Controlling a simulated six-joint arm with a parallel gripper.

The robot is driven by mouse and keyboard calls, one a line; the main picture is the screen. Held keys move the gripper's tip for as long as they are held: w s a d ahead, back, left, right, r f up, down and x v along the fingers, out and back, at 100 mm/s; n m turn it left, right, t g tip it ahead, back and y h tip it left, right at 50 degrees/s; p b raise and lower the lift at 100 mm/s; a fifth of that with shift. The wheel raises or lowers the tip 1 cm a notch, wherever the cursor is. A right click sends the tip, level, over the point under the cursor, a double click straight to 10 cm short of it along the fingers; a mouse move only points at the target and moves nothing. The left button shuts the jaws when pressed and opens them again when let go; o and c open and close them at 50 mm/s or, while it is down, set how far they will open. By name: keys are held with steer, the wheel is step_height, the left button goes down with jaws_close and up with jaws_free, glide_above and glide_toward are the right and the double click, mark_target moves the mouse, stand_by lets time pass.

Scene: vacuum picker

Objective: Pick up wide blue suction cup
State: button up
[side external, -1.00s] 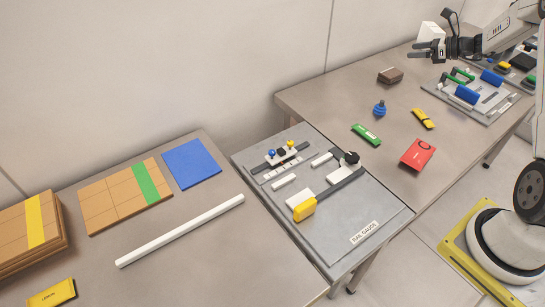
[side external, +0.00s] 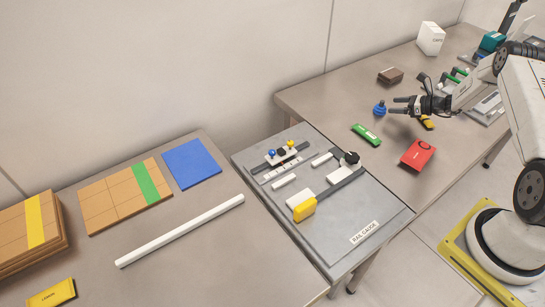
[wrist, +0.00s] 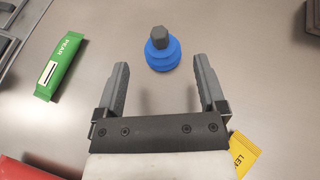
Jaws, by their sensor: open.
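The blue suction cup (side external: 380,109) stands upright on the right-hand table, with a round ribbed blue body and a dark grey top fitting. In the wrist view the suction cup (wrist: 162,50) is just beyond the fingertips, roughly centred between them. My gripper (side external: 400,106) is open and empty, its fingers pointing left toward the cup. In the wrist view my gripper (wrist: 160,66) shows both fingers spread apart with bare table between them. I cannot tell from the side view whether a fingertip touches the cup.
A green packet (side external: 366,134), a red packet (side external: 418,155) and a yellow packet (side external: 427,123) lie near the cup. A brown box (side external: 390,76) and a white carton (side external: 430,39) stand further back. The rail gauge board (side external: 325,240) is at the left.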

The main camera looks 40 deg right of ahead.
mark_target(379, 104)
steer(key=shift+x, duration=1.3)
steer(key=shift+x, duration=2.6)
steer(key=shift+r, duration=0.2)
jaws_close()
